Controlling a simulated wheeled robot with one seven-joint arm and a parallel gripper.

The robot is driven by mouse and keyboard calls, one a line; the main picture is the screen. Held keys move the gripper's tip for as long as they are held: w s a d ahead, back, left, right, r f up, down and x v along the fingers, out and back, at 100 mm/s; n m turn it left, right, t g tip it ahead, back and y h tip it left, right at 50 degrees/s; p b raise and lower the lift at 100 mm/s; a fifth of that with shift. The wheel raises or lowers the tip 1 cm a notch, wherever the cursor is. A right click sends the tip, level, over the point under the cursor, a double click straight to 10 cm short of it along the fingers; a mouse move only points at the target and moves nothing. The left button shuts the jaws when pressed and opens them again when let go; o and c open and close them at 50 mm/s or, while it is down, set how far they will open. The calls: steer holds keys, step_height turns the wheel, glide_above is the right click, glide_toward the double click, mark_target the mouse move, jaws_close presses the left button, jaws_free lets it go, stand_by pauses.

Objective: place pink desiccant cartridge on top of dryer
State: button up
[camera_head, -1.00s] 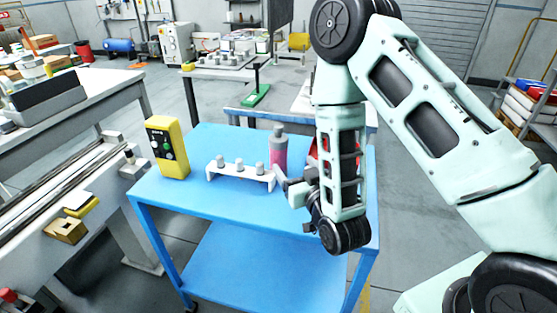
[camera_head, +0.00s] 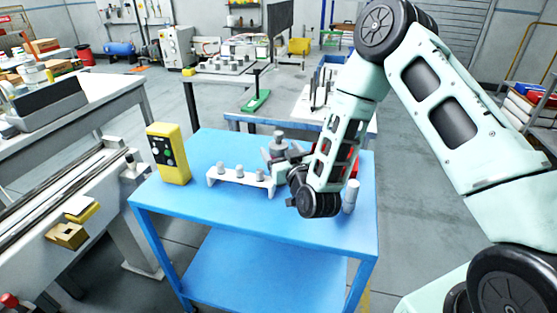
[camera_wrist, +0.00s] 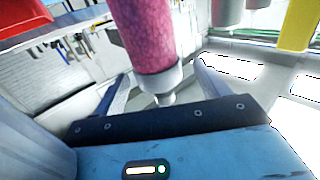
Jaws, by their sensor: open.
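The pink desiccant cartridge stands on the blue cart (camera_head: 225,222). Its grey cap (camera_head: 279,139) shows above my gripper (camera_head: 283,157), which hides most of its body in the head view. In the wrist view the pink body (camera_wrist: 143,35) ends in a grey collar and nub. My gripper (camera_wrist: 160,72) is open, with one finger on each side of the cartridge and gaps visible. I cannot tell which thing is the dryer. A red object (camera_head: 355,168) is mostly hidden behind my arm.
A white rack (camera_head: 240,181) with grey knobs stands left of the gripper. A yellow control box (camera_head: 168,153) is at the cart's left. A pale cylinder (camera_head: 351,197) stands at its right. The cart's front is clear.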

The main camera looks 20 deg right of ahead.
steer(key=w+p, duration=0.1)
steer(key=w, duration=0.3)
steer(key=shift+r, duration=0.1)
jaws_close()
